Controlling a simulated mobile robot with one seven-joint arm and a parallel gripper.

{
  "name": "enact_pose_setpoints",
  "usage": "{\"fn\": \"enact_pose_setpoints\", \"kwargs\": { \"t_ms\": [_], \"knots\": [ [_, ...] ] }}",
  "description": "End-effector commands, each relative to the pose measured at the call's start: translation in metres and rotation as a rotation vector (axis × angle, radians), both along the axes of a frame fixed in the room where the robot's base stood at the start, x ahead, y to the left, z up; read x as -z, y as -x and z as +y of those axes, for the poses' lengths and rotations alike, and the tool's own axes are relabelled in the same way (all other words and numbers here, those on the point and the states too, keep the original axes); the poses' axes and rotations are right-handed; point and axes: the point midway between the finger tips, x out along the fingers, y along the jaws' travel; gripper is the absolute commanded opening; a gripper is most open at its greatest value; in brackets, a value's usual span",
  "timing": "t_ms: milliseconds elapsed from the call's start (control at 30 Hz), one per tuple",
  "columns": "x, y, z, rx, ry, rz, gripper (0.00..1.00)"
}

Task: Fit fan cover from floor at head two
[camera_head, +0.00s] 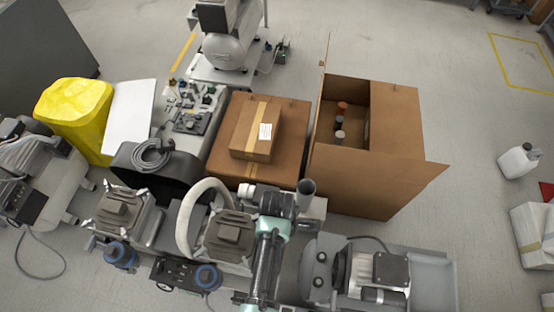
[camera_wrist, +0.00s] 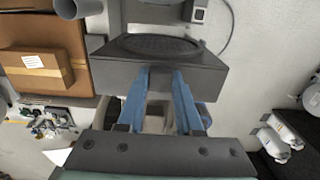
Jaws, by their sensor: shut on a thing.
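A dark grey fan cover (camera_wrist: 115,70) with a black oval grille fills the upper middle of the wrist view. The blue fingers of my gripper (camera_wrist: 163,76) are shut on its near edge. In the head view my teal arm reaches up past the right side of a compressor, and the grip itself is hard to make out. Two finned compressor heads show there, a left one (camera_head: 117,208) and a right one (camera_head: 229,236) close beside my arm. I cannot tell which is head two. The cover appears held up, not seated on a head.
Closed cartons (camera_head: 257,131) and a tall open carton (camera_head: 378,178) stand behind. A motor unit (camera_head: 375,272) is at lower right. A yellow-covered bin (camera_head: 75,110) is at left.

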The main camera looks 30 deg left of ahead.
Motion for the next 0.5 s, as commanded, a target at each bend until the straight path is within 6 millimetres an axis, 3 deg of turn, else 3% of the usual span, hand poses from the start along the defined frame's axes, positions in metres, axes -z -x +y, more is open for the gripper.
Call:
{"fn": "enact_pose_setpoints", "kwargs": {
  "t_ms": [33, 100, 500],
  "knots": [
    [0.011, -0.001, 0.000, 0.000, -0.001, -0.002, 0.00],
    [0.015, -0.001, 0.000, 0.000, -0.001, -0.002, 0.00],
    [0.027, -0.001, 0.000, 0.000, -0.001, -0.002, 0.00]
  ]
}}
